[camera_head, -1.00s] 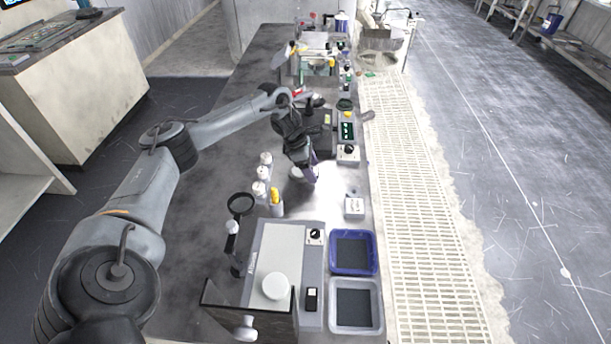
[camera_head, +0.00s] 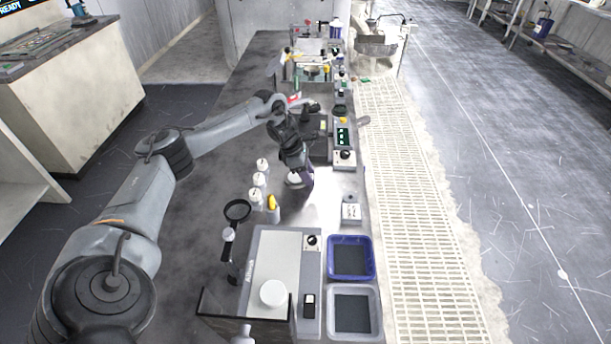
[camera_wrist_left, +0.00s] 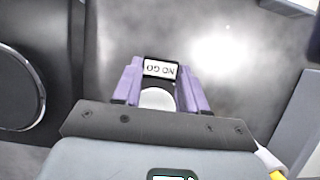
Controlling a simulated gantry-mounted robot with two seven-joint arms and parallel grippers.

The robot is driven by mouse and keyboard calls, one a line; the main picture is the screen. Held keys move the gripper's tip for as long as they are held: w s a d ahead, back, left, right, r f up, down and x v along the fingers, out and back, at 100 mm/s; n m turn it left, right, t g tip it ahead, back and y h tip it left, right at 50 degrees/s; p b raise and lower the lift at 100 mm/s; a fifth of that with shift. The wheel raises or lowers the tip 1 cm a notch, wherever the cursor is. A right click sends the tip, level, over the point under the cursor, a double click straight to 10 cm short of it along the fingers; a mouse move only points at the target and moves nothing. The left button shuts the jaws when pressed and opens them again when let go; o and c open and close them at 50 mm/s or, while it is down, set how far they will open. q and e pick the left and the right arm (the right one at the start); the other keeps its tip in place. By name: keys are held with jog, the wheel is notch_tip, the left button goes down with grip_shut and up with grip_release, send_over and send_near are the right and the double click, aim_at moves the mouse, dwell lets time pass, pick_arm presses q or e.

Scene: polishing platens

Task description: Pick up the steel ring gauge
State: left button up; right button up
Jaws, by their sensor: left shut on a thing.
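My left gripper (camera_head: 298,184) is low over the middle of the bench, to the right of the white-topped bottles. In the left wrist view its two purple fingers (camera_wrist_left: 157,92) are shut on a dark piece with a white "NO GO" label and a pale, shiny round part, which appears to be the steel ring gauge (camera_wrist_left: 157,97). The label reads upside down in that view. In the head view the gauge is mostly hidden by the gripper; only a pale bit shows by the fingertips. Whether it touches the bench is unclear. My right gripper is not in view.
White-topped bottles (camera_head: 260,180) and a magnifier (camera_head: 237,211) stand left of the gripper. A small grey block (camera_head: 351,209) is to its right. Nearer are a polishing machine (camera_head: 275,265), a blue tray (camera_head: 351,278) and a grey tray (camera_head: 355,333). A dark instrument with a display (camera_head: 343,137) lies beyond.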

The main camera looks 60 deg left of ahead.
pick_arm(q)
jog(key=r, duration=0.1)
jog(key=r+p, duration=0.1)
jog(key=r, duration=0.1)
jog(key=r+p, duration=0.1)
jog(key=shift+w+d+r, duration=0.15)
jog(key=shift+d+r, duration=0.2)
jog(key=shift+r, duration=0.05)
jog(key=w+d+r+p, duration=0.4)
jog(key=d+r+p, duration=0.4)
jog(key=d+r, duration=0.2)
jog(key=shift+w+r, duration=0.15)
jog(key=shift+r, duration=0.4)
dwell(0.3)
dwell(0.5)
